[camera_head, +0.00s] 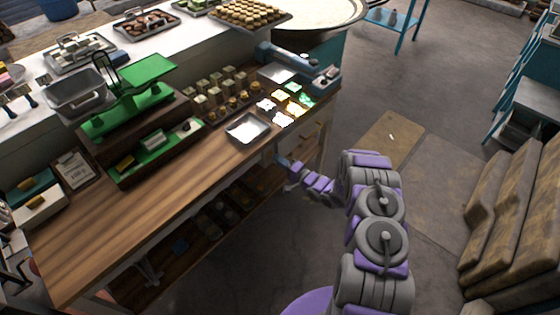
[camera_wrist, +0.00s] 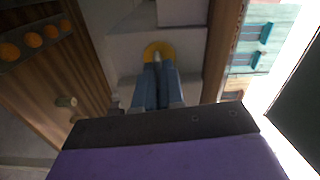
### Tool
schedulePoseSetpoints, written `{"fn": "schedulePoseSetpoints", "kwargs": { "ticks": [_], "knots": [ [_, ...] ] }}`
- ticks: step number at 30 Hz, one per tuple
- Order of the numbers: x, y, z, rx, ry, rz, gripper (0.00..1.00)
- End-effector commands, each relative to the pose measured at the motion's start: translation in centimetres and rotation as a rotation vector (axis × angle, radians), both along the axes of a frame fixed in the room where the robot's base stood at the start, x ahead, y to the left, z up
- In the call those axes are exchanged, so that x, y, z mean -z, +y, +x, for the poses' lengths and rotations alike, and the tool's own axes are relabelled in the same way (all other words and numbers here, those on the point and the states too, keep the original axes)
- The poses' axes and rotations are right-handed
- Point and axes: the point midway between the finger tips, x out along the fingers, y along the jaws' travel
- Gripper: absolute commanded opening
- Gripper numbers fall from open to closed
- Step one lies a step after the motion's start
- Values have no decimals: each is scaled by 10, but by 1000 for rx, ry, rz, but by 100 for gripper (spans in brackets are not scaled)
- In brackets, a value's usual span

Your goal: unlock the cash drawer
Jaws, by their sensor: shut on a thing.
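My gripper (camera_head: 284,162) is at the front side of the wooden counter, just below the edge of its top. In the wrist view, its two blue-grey fingers (camera_wrist: 157,80) are shut on a small pale piece (camera_wrist: 157,59), possibly a key; its shape is mostly hidden. A round yellow disc (camera_wrist: 150,47) shows right behind the fingertips, against a pale surface. I cannot tell whether the held piece touches it or goes into it. A drawer front (camera_head: 312,130) shows under the counter's right end; I cannot tell whether it is locked.
The wooden counter top (camera_head: 130,225) carries a green scale (camera_head: 130,95), a small metal tray (camera_head: 248,127) and lit square tiles (camera_head: 284,105). A small round knob (camera_wrist: 66,101) shows left of my fingers. Sacks (camera_head: 510,210) are stacked at the right.

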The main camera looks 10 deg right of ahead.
Motion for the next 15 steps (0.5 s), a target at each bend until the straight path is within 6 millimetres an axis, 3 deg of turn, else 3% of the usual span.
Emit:
{"fn": "schedulePoseSetpoints", "kwargs": {
  "ticks": [15],
  "knots": [
    [-1,-4,3,8,74,108,0]
  ]
}}
